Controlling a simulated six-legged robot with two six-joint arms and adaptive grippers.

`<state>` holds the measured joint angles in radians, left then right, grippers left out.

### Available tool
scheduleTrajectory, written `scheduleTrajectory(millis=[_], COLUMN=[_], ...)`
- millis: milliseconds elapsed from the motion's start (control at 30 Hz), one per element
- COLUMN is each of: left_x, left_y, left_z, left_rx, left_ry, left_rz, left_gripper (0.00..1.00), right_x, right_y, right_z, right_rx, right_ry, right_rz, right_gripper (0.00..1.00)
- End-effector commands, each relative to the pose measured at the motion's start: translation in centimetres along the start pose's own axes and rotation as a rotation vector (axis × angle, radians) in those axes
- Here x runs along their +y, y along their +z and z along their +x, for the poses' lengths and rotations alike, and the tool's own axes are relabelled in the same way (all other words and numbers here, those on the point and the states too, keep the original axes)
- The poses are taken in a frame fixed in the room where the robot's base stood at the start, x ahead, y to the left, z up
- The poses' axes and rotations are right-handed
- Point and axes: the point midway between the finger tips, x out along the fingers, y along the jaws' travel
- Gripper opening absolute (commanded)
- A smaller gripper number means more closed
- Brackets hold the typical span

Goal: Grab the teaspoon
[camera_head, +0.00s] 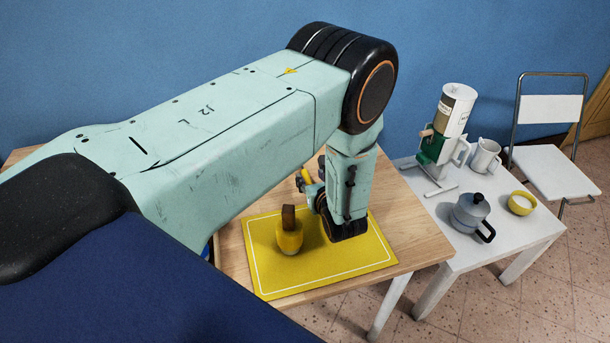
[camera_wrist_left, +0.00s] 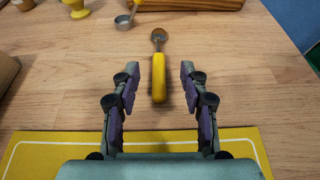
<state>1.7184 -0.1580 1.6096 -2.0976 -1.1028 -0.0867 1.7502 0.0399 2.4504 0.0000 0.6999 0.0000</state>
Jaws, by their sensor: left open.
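The teaspoon (camera_wrist_left: 159,78) has a yellow handle and a metal bowl. In the left wrist view it lies on the wooden table, handle toward me and bowl pointing away. My left gripper (camera_wrist_left: 159,73) is open and empty, with one finger on each side of the handle, both apart from it in the picture. The height of the fingers above the table is hard to judge. In the head view my left arm hides much of the table, and the left gripper (camera_head: 312,190) shows only partly above the yellow mat. My right gripper is not in view.
The yellow mat (camera_head: 268,279) holds a yellow object with a brown top (camera_head: 289,237). A metal scoop (camera_wrist_left: 124,20) lies left of the teaspoon's bowl. A wooden board (camera_wrist_left: 190,4) lies beyond. A white side table (camera_head: 528,237) with a moka pot (camera_head: 469,211) stands right.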

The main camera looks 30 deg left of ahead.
Motion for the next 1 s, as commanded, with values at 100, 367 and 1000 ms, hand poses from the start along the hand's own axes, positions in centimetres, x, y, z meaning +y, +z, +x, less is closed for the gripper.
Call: scheduleTrajectory(millis=[100, 367, 1000], left_x=[0.3, 0.3, 0.2], left_y=[-0.8, -0.7, -0.6], left_z=[1.9, 4.6, 4.8], left_rx=[0.001, 0.001, 0.001], left_ry=[0.004, 0.002, 0.001], left_rz=[-0.001, 0.0, 0.0], left_gripper=[0.44, 0.44, 0.1], right_x=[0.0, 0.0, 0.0], right_y=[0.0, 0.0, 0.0], right_z=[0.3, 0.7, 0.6], right_rx=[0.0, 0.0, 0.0], right_ry=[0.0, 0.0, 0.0], right_rz=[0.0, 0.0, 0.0], right_gripper=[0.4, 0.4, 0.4])
